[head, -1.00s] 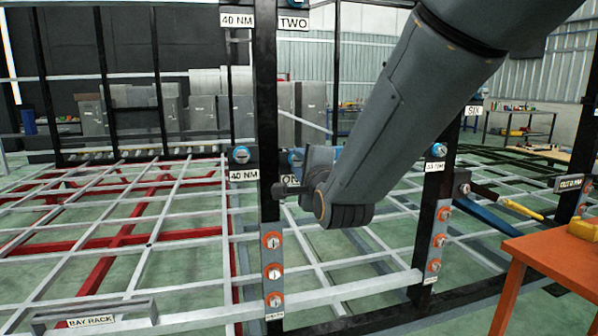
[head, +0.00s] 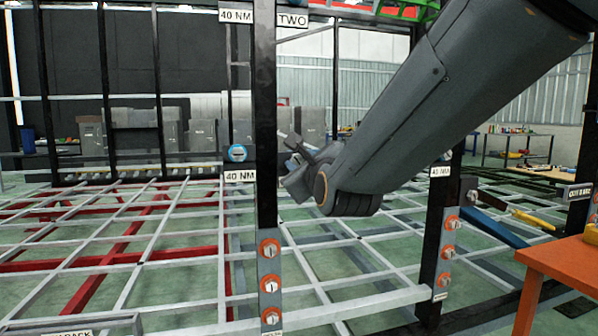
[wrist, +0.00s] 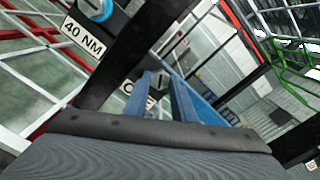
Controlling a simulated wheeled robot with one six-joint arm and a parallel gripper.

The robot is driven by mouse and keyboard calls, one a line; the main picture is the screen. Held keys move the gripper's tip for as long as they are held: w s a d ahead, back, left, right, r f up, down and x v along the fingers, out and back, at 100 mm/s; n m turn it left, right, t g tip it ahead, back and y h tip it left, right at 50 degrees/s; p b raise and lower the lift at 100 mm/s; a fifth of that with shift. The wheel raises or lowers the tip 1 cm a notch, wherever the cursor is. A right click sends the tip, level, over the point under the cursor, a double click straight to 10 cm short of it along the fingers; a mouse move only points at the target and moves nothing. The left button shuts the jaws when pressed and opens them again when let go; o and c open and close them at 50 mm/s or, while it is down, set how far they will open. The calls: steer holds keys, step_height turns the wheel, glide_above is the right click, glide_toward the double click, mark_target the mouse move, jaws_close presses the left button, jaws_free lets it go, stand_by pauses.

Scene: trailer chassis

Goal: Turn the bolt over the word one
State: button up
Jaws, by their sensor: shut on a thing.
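The bolt over the word ONE (wrist: 160,77) shows as a dark head with a pale mark in the wrist view. My gripper (wrist: 163,82) has its two blue fingers on either side of it, shut on it and tilted against the post. The ONE label (wrist: 134,99) is partly covered by a finger. In the head view my gripper (head: 297,165) is at the right side of the black post (head: 266,120). My wrist hides the bolt and its label there.
A blue bolt (head: 237,153) over a 40 NM label (head: 239,176) sits just left of the post. The TWO label (head: 292,20) is above. Orange-ringed bolts (head: 269,248) run down the post. An orange table (head: 560,258) stands at the right.

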steer(key=shift+f+m+b, duration=0.2)
steer(key=shift+m+b, duration=0.15)
steer(key=shift+m, duration=0.15)
steer(key=o, duration=1.1)
steer(key=shift+s+r, duration=0.1)
steer(key=shift+c, duration=0.2)
steer(key=v, duration=0.7)
steer(key=shift+s, duration=0.4)
steer(key=shift+d, duration=0.1)
